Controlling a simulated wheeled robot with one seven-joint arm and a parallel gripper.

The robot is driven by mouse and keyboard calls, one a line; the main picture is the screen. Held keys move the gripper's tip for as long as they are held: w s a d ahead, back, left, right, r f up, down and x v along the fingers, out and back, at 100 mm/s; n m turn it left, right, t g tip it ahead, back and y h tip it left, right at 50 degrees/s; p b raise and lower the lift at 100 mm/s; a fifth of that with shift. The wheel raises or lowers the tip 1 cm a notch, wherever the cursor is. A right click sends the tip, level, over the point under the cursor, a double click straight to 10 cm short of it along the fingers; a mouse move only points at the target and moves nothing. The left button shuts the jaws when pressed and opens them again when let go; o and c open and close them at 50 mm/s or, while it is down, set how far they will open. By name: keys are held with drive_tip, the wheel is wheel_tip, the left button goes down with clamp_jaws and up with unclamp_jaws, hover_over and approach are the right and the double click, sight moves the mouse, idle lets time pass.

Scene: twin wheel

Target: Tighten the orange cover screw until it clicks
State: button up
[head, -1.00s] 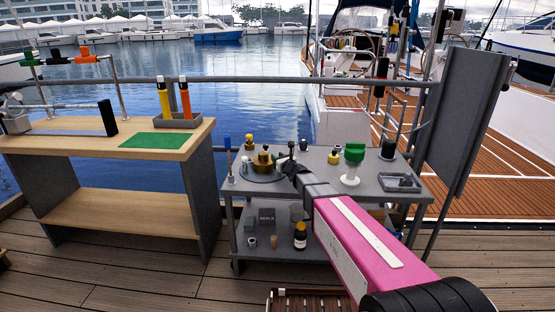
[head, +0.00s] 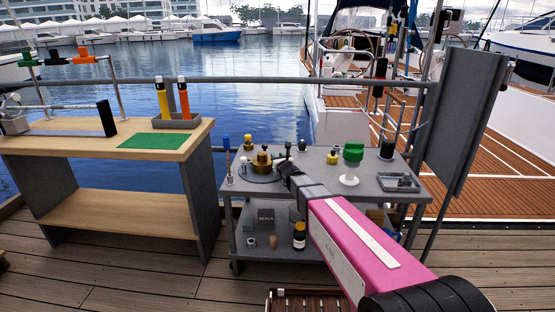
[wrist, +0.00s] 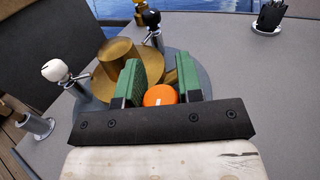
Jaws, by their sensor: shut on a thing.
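The orange cover screw (wrist: 160,95) shows as a round orange head in the wrist view. The two green finger pads of my gripper (wrist: 159,78) stand on either side of it, closed on it. Behind and left of it is a brass stepped body (wrist: 118,52), set on a round grey-blue plate (wrist: 205,84). In the head view my gripper (head: 287,169) reaches the right side of the brass body (head: 262,158) on the grey cart (head: 318,178). The screw cannot be made out there. Its thread and lower part are hidden.
A white-knobbed post (wrist: 56,70) and a black-knobbed post (wrist: 152,20) stand close to the plate. A green-topped white stand (head: 352,160) and a grey tray (head: 398,182) are on the cart's right. The wooden bench (head: 90,145) stands left, across a gap.

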drive_tip(key=o, duration=0.9)
drive_tip(key=v, duration=1)
drive_tip(key=shift+s+d, duration=0.2)
drive_tip(key=shift+s, duration=0.15)
